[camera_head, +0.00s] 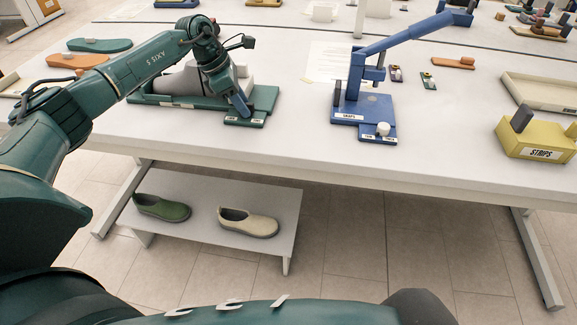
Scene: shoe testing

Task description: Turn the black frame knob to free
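A dark green frame (180,103) lies on the table at left, with a grey block-like form (178,84) on it. At its front right is a small plate (258,121) with two labels too small to read. My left gripper (243,112) reaches down over this plate, its fingers pointing at the labels. A black knob cannot be made out; the gripper covers the place just above the plate. I cannot tell whether the fingers are open or touch anything. My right gripper is not in view.
A blue lever device (370,107) with a white knob (383,129) stands right of the green frame. A yellow box (540,137) marked STRIPS is at far right. Two shoes sit on a low shelf (285,205) below. The table front between the devices is clear.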

